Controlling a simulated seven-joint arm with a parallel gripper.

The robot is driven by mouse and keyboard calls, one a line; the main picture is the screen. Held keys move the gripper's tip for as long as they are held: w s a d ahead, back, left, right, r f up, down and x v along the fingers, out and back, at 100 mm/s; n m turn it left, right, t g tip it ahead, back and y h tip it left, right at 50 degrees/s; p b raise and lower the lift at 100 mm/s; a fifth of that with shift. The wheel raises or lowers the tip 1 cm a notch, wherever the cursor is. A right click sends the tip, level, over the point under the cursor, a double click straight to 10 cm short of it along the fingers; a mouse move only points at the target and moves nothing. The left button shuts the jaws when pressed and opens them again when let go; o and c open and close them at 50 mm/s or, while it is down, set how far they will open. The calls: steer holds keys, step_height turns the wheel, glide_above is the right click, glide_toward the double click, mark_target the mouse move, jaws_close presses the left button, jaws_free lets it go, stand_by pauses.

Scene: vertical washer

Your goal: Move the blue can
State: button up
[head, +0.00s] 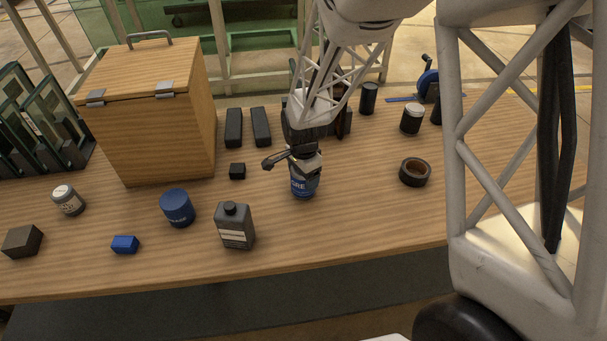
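A blue can (304,188) with white lettering stands near the middle of the wooden table, roughly upright. My gripper (298,162) is directly above it, pointing down, and covers its top. A dark finger part sticks out to the left of the can. I cannot tell whether the fingers are closed on the can or only beside it, nor whether the can touches the table. A second blue can (177,208), wider and with a plain blue lid, stands further left on the table, apart from the gripper.
A dark bottle (235,228) and blue block (125,245) stand at front left. A lidded wooden box (150,120) is behind. A small black cube (237,171) lies left of the gripper. A black ring (415,172) lies right, with bare table between it and the gripper.

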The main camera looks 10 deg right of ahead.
steer(key=c, duration=0.3)
steer(key=shift+d, duration=0.1)
steer(key=shift+c, duration=0.2)
steer(key=shift+d, duration=9.95)
steer(key=o, duration=1.1)
steer(key=shift+r, duration=0.15)
